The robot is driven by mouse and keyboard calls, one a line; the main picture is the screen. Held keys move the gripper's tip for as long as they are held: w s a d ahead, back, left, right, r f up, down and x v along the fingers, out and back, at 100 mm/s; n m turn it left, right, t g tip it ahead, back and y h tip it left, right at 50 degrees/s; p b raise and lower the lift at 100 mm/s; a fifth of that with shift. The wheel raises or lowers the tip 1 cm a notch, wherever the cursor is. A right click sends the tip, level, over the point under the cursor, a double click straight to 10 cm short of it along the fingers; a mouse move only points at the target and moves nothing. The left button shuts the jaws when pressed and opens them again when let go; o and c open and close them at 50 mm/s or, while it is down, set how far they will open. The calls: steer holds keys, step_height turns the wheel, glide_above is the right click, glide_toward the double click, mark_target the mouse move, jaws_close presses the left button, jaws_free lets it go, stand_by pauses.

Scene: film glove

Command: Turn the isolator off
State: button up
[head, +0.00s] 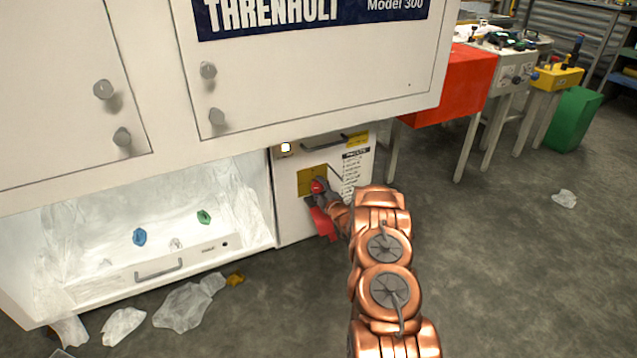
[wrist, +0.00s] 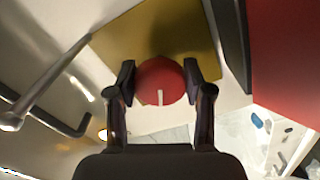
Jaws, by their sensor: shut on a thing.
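The isolator is a red round knob (head: 318,185) on a yellow plate (head: 306,182), set in the white front panel of the machine's lower right part. In the wrist view the red knob (wrist: 160,82) sits between my fingers, with a short pale mark on its face; the yellow plate (wrist: 150,35) shows behind it. My gripper (head: 322,190) is at the panel, and in the wrist view my gripper (wrist: 160,84) is shut on the knob from both sides. The knob is partly covered by my gripper in the head view.
A red tag or flap (head: 322,224) hangs just below the plate. A dark handle (head: 327,141) and a printed notice (head: 354,170) are on the panel. A lit white bin (head: 265,215) is to the left. Plastic scraps (head: 185,305) litter the floor; floor to the right is mostly clear.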

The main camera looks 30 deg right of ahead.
steer(key=n+p, duration=0.3)
steer(key=shift+r, duration=0.2)
steer(key=shift+f+n+p, duration=0.1)
steer(key=shift+n+p, duration=0.8)
steer(key=shift+p, duration=0.05)
steer(key=o, duration=1.2)
steer(key=shift+c, duration=0.2)
steer(key=s, duration=1.2)
steer(key=shift+a, duration=0.45)
